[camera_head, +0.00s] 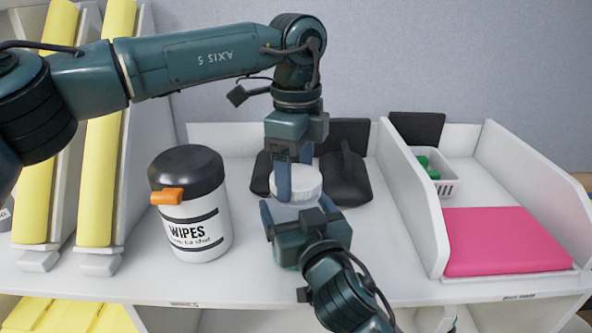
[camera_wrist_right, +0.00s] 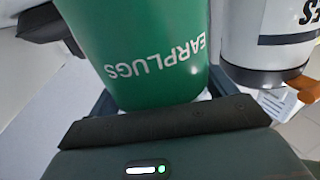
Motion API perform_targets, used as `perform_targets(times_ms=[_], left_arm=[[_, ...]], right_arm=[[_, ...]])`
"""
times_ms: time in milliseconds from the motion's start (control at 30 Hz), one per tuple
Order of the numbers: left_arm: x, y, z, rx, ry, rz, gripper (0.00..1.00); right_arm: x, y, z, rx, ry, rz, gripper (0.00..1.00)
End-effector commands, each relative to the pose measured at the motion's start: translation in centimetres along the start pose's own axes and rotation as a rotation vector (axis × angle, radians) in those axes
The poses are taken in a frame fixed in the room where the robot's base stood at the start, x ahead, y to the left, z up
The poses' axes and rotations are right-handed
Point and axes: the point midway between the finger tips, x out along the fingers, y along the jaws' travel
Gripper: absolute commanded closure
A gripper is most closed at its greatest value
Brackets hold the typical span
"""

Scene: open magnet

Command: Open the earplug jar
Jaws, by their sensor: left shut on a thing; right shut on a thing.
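The earplug jar (camera_wrist_right: 150,50) is green with white "EARPLUGS" lettering, upside down in the right wrist view. Its round white lid (camera_head: 303,184) shows near the middle of the head view. My right gripper (camera_head: 296,209) comes from the front and is shut on the jar, just below the lid. The right gripper hides most of the jar body in the head view. I cannot tell whether the lid is loose from the jar.
A white wipes canister (camera_head: 200,232) with a black lid and orange tab stands to the left. Black bags (camera_head: 345,178) lie behind the jar. A white divided tray (camera_head: 415,205) with a pink pad (camera_head: 505,240) is on the right. Yellow-topped racks (camera_head: 97,170) stand far left.

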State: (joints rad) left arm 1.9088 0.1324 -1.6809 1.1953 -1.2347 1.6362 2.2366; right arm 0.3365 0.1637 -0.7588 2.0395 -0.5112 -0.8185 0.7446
Motion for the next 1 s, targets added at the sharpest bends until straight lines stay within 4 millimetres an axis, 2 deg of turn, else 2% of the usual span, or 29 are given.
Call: perform_targets(times_ms=[400,833,1000], left_arm=[[-1.6,0.0,0.0,0.001,0.000,-0.002,0.55],[-1.9,0.0,0.0,0.001,0.000,-0.001,0.55],[-3.3,0.0,-0.1,0.000,0.000,-0.002,0.55]], right_arm=[[0.0,0.0,0.1,0.000,-0.001,0.000,0.80],[0.0,0.0,0.1,0.000,-0.001,0.000,0.80],[0.0,0.0,0.0,0.000,-0.001,0.000,0.80]])
